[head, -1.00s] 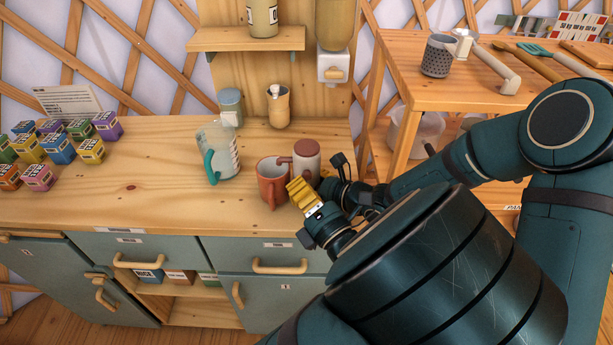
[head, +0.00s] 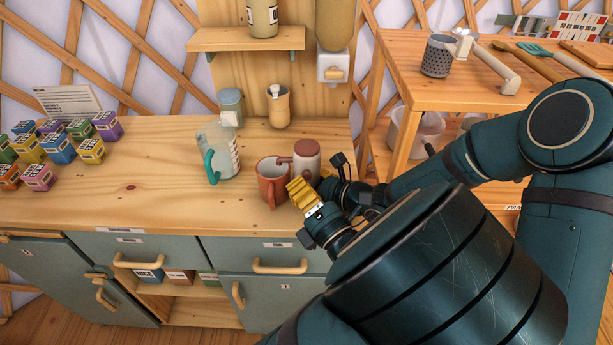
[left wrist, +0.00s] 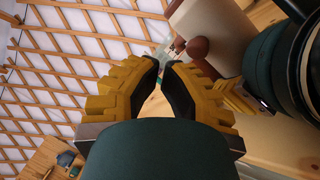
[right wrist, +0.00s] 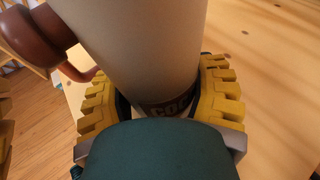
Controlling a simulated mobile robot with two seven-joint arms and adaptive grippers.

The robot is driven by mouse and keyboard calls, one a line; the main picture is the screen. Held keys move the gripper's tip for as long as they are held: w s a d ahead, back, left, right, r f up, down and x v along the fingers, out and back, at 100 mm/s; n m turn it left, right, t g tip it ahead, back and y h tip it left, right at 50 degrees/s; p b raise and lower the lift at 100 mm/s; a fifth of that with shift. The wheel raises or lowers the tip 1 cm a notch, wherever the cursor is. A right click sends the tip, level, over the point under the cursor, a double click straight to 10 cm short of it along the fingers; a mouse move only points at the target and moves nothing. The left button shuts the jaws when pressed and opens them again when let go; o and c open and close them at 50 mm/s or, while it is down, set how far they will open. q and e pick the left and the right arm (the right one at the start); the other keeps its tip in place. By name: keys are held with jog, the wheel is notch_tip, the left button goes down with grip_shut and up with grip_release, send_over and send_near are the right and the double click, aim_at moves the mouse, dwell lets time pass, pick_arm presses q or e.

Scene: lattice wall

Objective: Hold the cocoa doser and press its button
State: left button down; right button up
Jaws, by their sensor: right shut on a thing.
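The cocoa doser (head: 306,163), a pale cylinder with a red-brown top and side spout, is beside a terracotta mug (head: 270,186) on the counter. My right gripper (right wrist: 160,100) is shut around its pale body (right wrist: 140,45), over a label partly reading "COCO". Its base is hidden, so I cannot tell whether it touches the counter. My left gripper (head: 301,190) is in front of the doser, right of the mug. In the left wrist view, its fingertips (left wrist: 166,62) are nearly together with nothing between them; the doser (left wrist: 220,30) and its red-brown part (left wrist: 197,48) lie beyond.
A measuring jug (head: 222,155) with a teal handle stands left of the mug. A tin (head: 230,103) and a wooden jar (head: 278,107) stand behind. Small coloured boxes (head: 58,148) fill the counter's left side. A wooden side table (head: 400,60) is at right. The front-left counter is clear.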

pick_arm(q)
jog(key=shift+w, duration=0.1)
jog(key=shift+w, duration=0.35)
jog(key=shift+w, duration=0.5)
dwell(0.7)
jog(key=shift+s, duration=1.05)
jog(key=shift+s, duration=2.4)
